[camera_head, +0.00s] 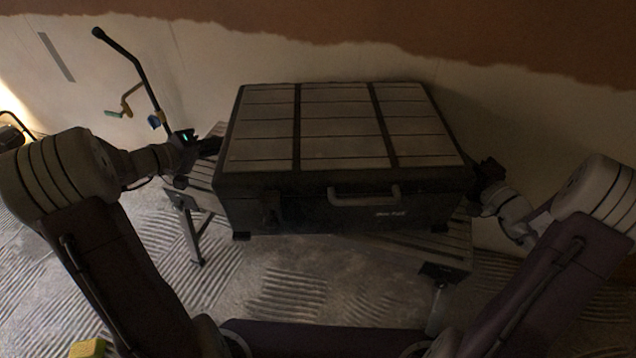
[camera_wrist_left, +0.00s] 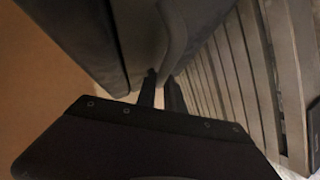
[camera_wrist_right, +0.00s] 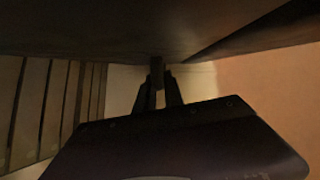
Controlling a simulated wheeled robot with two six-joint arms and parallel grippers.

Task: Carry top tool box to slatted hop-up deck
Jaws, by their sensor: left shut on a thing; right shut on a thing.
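A large dark tool box (camera_head: 345,150) with a paneled grey lid and a front handle is held level between my two grippers, over the slatted hop-up deck (camera_head: 455,243). Whether its underside touches the slats cannot be told. My left gripper (camera_head: 210,146) is shut on the box's left side; in the left wrist view its fingers (camera_wrist_left: 160,92) meet a curved side handle. My right gripper (camera_head: 478,180) is shut on the box's right side; in the right wrist view its fingers (camera_wrist_right: 157,85) close on a dark tab under the box. The deck's slats also show in the left wrist view (camera_wrist_left: 235,75).
The deck stands on folding legs (camera_head: 192,232) on a ridged grey floor (camera_head: 285,290). A plastered wall (camera_head: 200,60) rises close behind. A dark bent pole (camera_head: 130,65) leans there at the left. A small yellow block (camera_head: 88,348) lies at the lower left.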

